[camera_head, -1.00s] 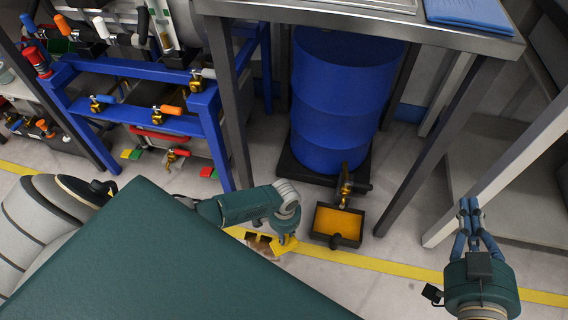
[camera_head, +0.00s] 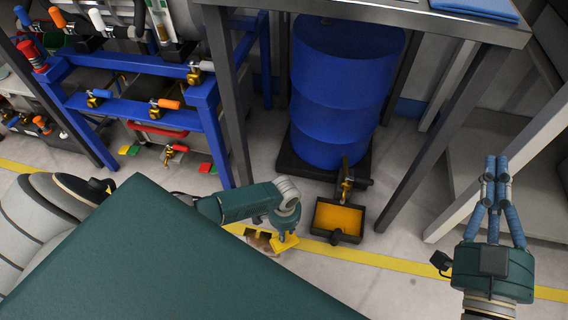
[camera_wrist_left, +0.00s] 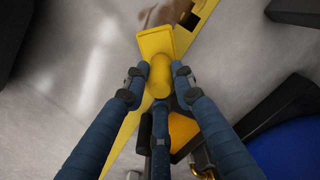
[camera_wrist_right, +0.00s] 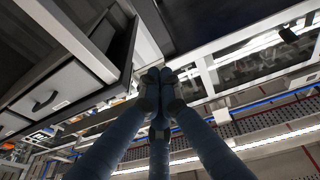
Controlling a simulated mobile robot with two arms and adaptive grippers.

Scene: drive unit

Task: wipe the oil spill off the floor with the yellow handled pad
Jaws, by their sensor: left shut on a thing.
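The yellow handled pad (camera_wrist_left: 155,42) is on or just above the floor in the left wrist view, with its round handle (camera_wrist_left: 160,82) between my left gripper's fingers. My left gripper (camera_wrist_left: 158,88) is shut on this handle. In the head view the pad (camera_head: 284,243) shows beneath my left gripper (camera_head: 286,230), partly hidden by it. The brown oil spill (camera_head: 259,241) lies just left of the pad, across the yellow floor line. A bit of the spill (camera_wrist_left: 163,12) shows beyond the pad in the left wrist view. My right gripper (camera_head: 497,163) is raised, shut and empty.
A blue drum (camera_head: 343,95) stands on a black base under a metal table (camera_head: 465,24). A black tray of orange liquid (camera_head: 338,219) sits on the floor right of the pad. A blue frame (camera_head: 206,105) stands at left. Pale floor is open in front of the tray.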

